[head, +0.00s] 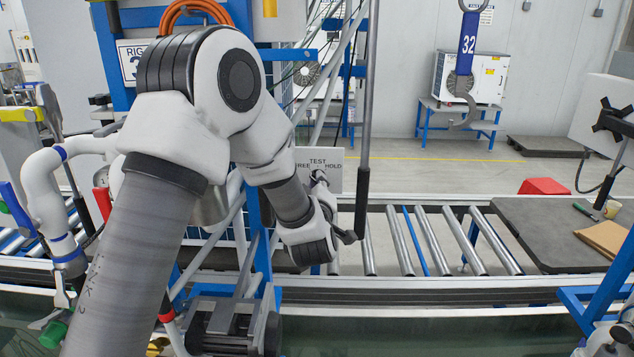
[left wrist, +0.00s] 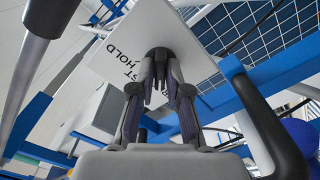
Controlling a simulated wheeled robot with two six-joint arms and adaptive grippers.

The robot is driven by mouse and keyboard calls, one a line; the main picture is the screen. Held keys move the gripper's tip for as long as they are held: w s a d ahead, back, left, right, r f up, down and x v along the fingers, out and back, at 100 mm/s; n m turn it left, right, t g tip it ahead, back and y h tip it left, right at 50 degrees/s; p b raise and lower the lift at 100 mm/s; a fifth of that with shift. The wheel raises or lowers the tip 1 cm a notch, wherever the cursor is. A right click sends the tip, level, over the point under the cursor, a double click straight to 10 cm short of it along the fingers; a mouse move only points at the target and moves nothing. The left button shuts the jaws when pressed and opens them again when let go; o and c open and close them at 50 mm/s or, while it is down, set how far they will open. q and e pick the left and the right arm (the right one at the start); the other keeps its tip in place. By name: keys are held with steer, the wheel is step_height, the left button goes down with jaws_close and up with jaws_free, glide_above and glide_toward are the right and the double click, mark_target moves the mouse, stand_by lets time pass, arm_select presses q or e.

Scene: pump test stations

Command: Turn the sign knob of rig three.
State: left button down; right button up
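The sign plate (head: 334,158) reads "TEST" with "HOLD" at right and a partly covered word ending in "REE" at left. It also shows, tilted, in the left wrist view (left wrist: 110,62). Its black knob (left wrist: 158,53) sticks out from the plate; in the head view my gripper mostly covers it. My left gripper (head: 319,182) is at the plate. In the left wrist view its two fingers (left wrist: 160,80) lie on either side of the knob and appear closed on it. A rig label (head: 130,62) is partly hidden by my arm.
A grey upright pole (head: 366,120) with a black grip stands just right of the plate. A roller conveyor (head: 430,240) runs behind, with a dark table (head: 550,235) at right. White pipework (head: 45,190) stands at left.

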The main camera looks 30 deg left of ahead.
arm_select(q)
steer(key=shift+f+m, duration=0.1)
steer(key=shift+m, duration=0.3)
steer(key=m+b, duration=0.1)
steer(key=m, duration=0.7)
stand_by(0.5)
stand_by(0.4)
steer(key=c, duration=1.2)
jaws_free()
steer(key=shift+w, duration=0.1)
steer(key=shift+w+a+f, duration=0.15)
